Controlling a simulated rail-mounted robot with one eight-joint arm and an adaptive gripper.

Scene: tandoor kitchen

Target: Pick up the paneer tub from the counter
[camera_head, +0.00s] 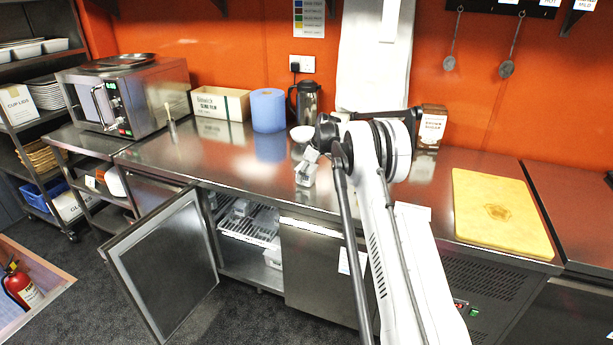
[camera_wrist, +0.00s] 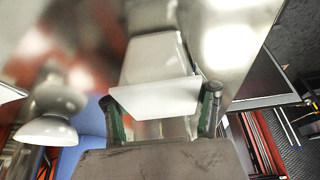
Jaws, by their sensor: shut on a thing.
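The paneer tub (camera_head: 306,175) is a small pale tub above the steel counter (camera_head: 225,158), near its front edge, in the head view. In the wrist view the whitish tub (camera_wrist: 155,98) sits between the two fingers of my gripper (camera_wrist: 161,103), with one finger on each side. My gripper (camera_head: 316,154) is shut on it. My arm covers part of the counter behind. I cannot tell whether the tub still touches the counter.
A white bowl (camera_head: 302,133), a blue roll (camera_head: 268,110) and a dark flask (camera_head: 305,100) stand behind the tub. A fridge door (camera_head: 165,270) hangs open below the counter at left. A yellow board (camera_head: 500,213) lies at right. The counter left of the tub is mostly clear.

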